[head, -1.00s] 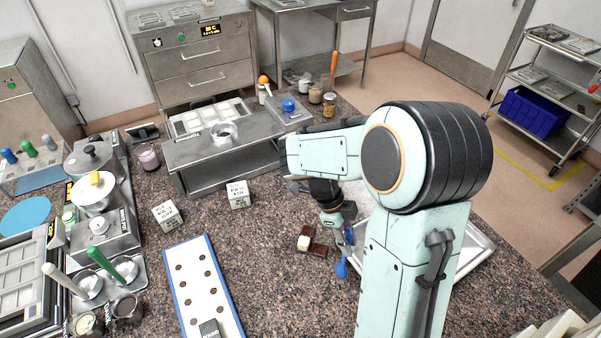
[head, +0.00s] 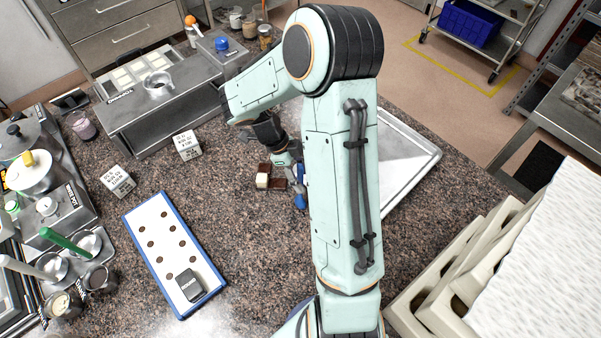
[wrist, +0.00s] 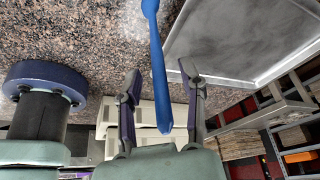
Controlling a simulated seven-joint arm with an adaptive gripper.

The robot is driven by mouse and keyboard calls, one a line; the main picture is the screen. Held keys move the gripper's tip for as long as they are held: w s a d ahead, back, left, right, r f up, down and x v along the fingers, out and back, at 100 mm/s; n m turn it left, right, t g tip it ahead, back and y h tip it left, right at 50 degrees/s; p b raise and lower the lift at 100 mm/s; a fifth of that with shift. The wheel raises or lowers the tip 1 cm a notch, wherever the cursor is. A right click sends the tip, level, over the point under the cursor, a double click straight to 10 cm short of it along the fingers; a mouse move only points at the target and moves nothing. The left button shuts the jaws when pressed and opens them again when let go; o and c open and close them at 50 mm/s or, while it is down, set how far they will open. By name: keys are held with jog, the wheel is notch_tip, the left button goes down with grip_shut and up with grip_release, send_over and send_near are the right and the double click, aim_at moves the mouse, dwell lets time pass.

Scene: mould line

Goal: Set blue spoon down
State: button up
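The blue spoon (wrist: 156,60) shows in the wrist view as a long blue handle running down between the fingers of my gripper (wrist: 160,72). The two fingers stand apart, with a gap visible on each side of the handle. In the head view a blue part of the spoon (head: 300,201) shows low beside my gripper (head: 296,178), just left of my arm. My arm partly covers the gripper and spoon there. I cannot tell whether the spoon touches the counter.
Brown pieces and a white one (head: 263,181) lie just left of the gripper. A metal tray (head: 408,155) lies to the right behind my arm. A blue-edged board (head: 158,262) lies at left. Speckled counter (head: 235,225) is clear between board and gripper.

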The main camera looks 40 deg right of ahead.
jog(key=shift+r, duration=0.1)
jog(key=w+a+r+n+t, duration=0.1)
jog(key=a+r+n, duration=0.2)
jog(key=r, duration=0.4)
jog(key=w+a+r+n, duration=0.1)
jog(key=a+r+n, duration=0.1)
jog(key=r, duration=0.5)
jog(key=s+a+n+t+y, duration=0.1)
jog(key=s+a+n, duration=0.5)
jog(key=n, duration=0.6)
jog(key=s+a+f+n+t+y, duration=0.1)
jog(key=s+a+n+y, duration=0.1)
jog(key=s+a+n, duration=0.4)
jog(key=s+n, duration=0.3)
jog(key=n, duration=0.4)
jog(key=shift+a+t+y, duration=0.3)
jog(key=shift+a, duration=0.1)
